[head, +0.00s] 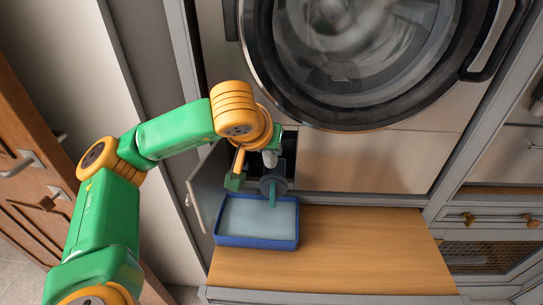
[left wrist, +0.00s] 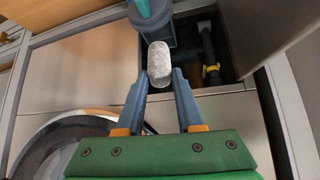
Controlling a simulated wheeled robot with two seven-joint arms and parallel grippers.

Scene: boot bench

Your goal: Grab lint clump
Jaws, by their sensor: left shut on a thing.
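The pale grey lint clump (left wrist: 160,58) is a rounded, elongated lump between the fingertips of my left gripper (left wrist: 160,75) in the left wrist view. The gripper is shut on it from both sides. In the head view my left gripper (head: 257,168) is at the small open compartment under the washing machine, and the lint clump (head: 270,159) shows as a small pale patch there. The dark round filter with a teal handle (head: 272,186) is just beside the clump. It also shows in the left wrist view (left wrist: 150,20), close beyond the clump. My right gripper is out of view.
A blue tray (head: 256,243) holding pale liquid stands on the wooden bench (head: 350,250) below the compartment. The open flap (head: 207,184) stands to the left. The washing machine door (head: 350,50) is above. The bench right of the tray is clear.

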